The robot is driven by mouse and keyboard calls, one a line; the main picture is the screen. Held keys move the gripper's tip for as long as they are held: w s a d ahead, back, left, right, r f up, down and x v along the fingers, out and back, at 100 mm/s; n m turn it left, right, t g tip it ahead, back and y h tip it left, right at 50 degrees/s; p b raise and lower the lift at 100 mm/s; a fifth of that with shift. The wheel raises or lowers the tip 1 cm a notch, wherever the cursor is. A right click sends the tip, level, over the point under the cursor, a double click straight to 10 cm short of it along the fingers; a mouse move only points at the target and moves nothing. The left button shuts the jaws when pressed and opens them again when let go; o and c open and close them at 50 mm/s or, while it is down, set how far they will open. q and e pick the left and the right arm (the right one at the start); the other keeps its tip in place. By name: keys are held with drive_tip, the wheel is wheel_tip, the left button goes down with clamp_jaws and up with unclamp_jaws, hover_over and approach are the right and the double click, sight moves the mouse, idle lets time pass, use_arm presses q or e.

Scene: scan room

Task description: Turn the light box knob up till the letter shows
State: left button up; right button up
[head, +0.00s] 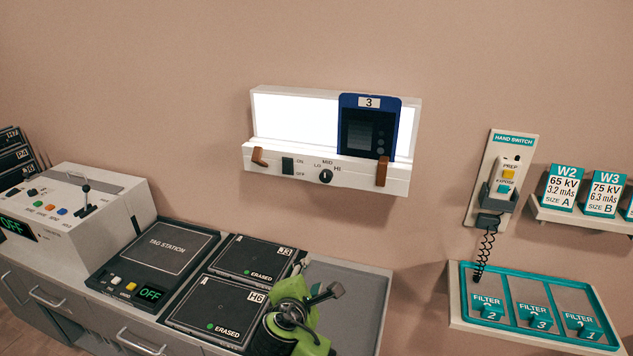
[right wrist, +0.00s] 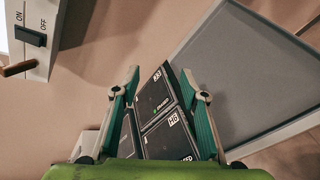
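The white light box (head: 270,151) is on the wall, its panel glowing white. Its small black knob (head: 326,176) is on the front strip among the LO, MID and HI marks; I cannot tell exactly where it points. A blue film holder marked 3 (head: 370,104) stands against the panel's right part; its window is dark with grey patches, and I can read no letter there. My right gripper (head: 312,303) is low, below the light box, apart from the knob. In the right wrist view it (right wrist: 160,78) is open and empty. My left gripper is not in view.
An ON/OFF switch (head: 288,166) is left of the knob, and brown clips (head: 382,172) sit at the box's ends. Cassettes J3 (head: 247,262) and H6 (head: 212,306) lie on the counter near my right gripper. A hand switch (head: 496,178) and a filter tray (head: 456,301) are at right.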

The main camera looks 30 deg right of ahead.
drive_tip(key=w+r+n+t+h, duration=0.1)
drive_tip(key=w+r+h, duration=0.1)
drive_tip(key=r, duration=0.6)
drive_tip(key=w+r+n+t+h, duration=0.1)
drive_tip(key=w+r+h, duration=0.15)
drive_tip(key=r, duration=0.55)
drive_tip(key=p, duration=0.4)
approach(325, 179)
drive_tip(key=x, duration=0.7)
drive_tip(key=shift+w+r, duration=0.1)
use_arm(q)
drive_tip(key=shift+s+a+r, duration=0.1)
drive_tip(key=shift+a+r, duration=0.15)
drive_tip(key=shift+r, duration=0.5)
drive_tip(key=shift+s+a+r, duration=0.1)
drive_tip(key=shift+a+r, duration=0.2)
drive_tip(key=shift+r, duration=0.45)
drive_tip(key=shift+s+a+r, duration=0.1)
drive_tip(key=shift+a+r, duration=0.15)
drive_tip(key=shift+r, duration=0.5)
use_arm(e)
drive_tip(key=shift+w+d, duration=0.5)
drive_tip(key=shift+d, duration=0.05)
drive_tip(key=shift+c, duration=0.5)
drive_tip(key=c, duration=1)
